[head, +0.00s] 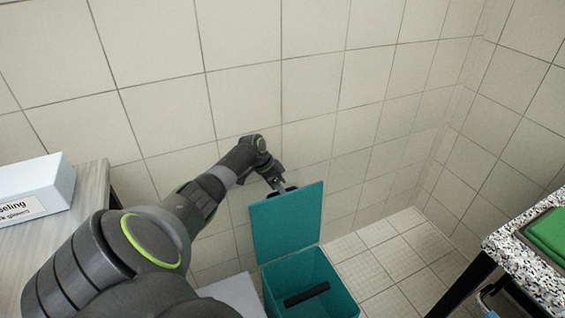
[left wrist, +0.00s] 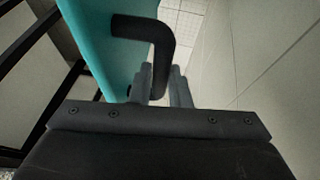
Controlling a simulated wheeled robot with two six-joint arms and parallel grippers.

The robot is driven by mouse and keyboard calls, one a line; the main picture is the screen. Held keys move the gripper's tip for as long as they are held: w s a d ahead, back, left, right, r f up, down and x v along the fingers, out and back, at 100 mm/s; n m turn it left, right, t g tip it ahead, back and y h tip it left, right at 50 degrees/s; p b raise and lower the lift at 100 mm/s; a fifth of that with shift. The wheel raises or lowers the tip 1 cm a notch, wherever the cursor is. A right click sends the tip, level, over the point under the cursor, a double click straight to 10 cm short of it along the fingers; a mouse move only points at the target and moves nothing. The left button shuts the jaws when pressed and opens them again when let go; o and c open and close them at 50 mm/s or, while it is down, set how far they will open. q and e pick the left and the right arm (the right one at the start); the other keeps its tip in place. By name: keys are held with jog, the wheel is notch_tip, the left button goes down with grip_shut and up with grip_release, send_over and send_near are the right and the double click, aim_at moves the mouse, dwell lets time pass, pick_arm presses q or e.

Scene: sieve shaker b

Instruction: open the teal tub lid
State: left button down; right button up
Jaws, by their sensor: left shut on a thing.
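The teal tub (head: 338,293) stands on the floor at the bottom centre of the head view. Its teal lid (head: 286,226) is raised, standing nearly upright at the tub's back edge. In the left wrist view the lid (left wrist: 107,38) shows edge-on at the left, with a black bent handle (left wrist: 150,32). My left gripper (head: 279,186) is at the lid's top edge in the head view. In the left wrist view its fingers (left wrist: 161,85) are shut on the handle. My right gripper is not in view.
A dark bar (head: 306,295) lies across inside the tub. A tiled wall (head: 300,90) rises close behind the lid. A table with a white box (head: 35,190) is at the left. A speckled counter (head: 525,262) with a green item is at the right. Tiled floor (head: 390,250) is clear between.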

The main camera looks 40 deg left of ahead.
pick_arm(q)
jog(key=shift+s+f, duration=0.3)
jog(key=shift+f, duration=0.3)
jog(key=c, duration=1.6)
grip_release()
jog(key=shift+c, duration=0.2)
jog(key=shift+o, duration=1.4)
jog(key=shift+w+a+f, duration=0.1)
jog(key=shift+w, duration=0.2)
jog(key=shift+s+a+r, duration=0.1)
jog(key=shift+a+r, duration=0.1)
jog(key=shift+r, duration=0.5)
jog(key=p+v, duration=0.1)
jog(key=v, duration=1)
jog(key=shift+p, duration=0.4)
